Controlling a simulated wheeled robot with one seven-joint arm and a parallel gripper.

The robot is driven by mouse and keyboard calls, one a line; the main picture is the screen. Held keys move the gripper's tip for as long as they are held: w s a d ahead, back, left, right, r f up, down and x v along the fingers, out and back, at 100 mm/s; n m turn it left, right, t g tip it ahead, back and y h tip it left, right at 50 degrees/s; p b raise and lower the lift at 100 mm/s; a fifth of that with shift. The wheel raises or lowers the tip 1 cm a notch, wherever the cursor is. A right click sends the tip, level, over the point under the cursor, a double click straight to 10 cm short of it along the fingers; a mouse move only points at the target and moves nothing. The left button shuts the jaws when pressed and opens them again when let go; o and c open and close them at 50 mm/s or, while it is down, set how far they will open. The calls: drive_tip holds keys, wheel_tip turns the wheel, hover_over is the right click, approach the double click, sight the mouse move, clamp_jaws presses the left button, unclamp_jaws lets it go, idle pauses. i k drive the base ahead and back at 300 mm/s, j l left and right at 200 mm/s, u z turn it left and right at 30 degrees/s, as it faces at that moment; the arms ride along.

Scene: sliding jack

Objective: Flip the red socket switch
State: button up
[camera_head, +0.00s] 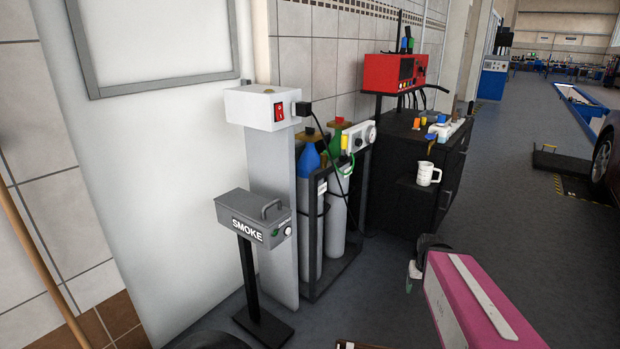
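The red socket switch (279,111) is a small red rocker on the front face of a white box (250,106). The box sits on top of a pale grey post, left of centre. A black plug (302,109) is in the box's right side, with a black cable hanging from it. My pink arm reaches in from the bottom right. A dark part at its far end, seemingly my gripper (412,275), is small and partly hidden by the arm. It is well to the right of and below the switch, apart from it. Its fingers are not clear.
A grey SMOKE box (253,217) on a black stand is in front of the post. Gas cylinders (309,205) in a black rack stand right of it. A black cabinet (400,190) with a white mug (427,174) is behind. Open floor lies to the right.

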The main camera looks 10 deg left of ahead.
sight(280, 115)
drive_tip(key=j+u, duration=0.2)
drive_tip(key=u, duration=0.95)
